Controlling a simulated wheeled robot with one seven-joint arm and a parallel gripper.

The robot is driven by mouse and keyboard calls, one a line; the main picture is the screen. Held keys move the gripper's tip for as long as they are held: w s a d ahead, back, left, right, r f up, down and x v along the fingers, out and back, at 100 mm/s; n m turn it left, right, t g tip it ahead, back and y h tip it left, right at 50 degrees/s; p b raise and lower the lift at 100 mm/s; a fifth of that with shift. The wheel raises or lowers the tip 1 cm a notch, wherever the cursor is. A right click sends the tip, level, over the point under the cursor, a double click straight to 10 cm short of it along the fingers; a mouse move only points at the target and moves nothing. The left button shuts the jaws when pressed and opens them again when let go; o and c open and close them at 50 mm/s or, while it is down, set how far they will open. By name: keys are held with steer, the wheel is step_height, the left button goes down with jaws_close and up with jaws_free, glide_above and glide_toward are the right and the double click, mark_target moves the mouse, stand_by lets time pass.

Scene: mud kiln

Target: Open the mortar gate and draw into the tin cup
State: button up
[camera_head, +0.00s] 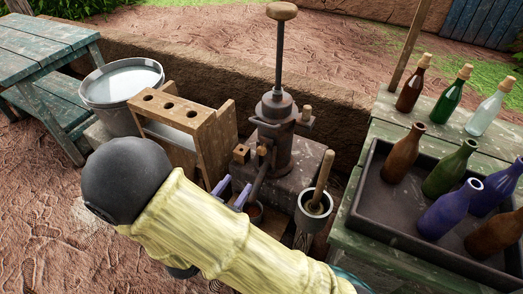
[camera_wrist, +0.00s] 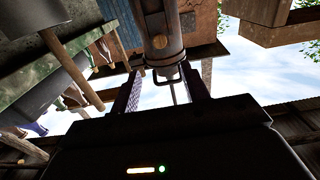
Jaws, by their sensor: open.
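The mortar machine (camera_head: 277,128) is a dark metal cylinder with a tall plunger rod and wooden knob, standing on a stone block. A short spout with a small wooden-ended lever (camera_head: 263,154) projects from its front. A small round vessel with a reddish-brown inside (camera_head: 254,213), perhaps the tin cup, is below the spout, partly hidden by my arm. My gripper (camera_head: 232,192) has its two purple fingers apart, just left of the spout. In the wrist view my open gripper (camera_wrist: 160,90) faces up, with a dark cylinder (camera_wrist: 161,42) and a thin metal loop beyond and between the fingers.
A wooden rack with holes (camera_head: 181,112) and a grey bucket (camera_head: 122,88) stand left of the machine. A pot with a wooden pestle (camera_head: 315,204) stands to its right. A dark tray (camera_head: 363,212) of bottles lies on the green table at right. A low mud wall runs behind.

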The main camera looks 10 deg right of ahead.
mark_target(260, 152)
steer(key=x, duration=1.4)
steer(key=shift+w+d+b, duration=0.2)
steer(key=shift+w+b, duration=0.1)
steer(key=shift+b, duration=0.1)
jaws_close()
step_height(260, 152, down, 4)
steer(key=shift+r+b, duration=0.1)
steer(key=shift+b, duration=1.15)
jaws_free()
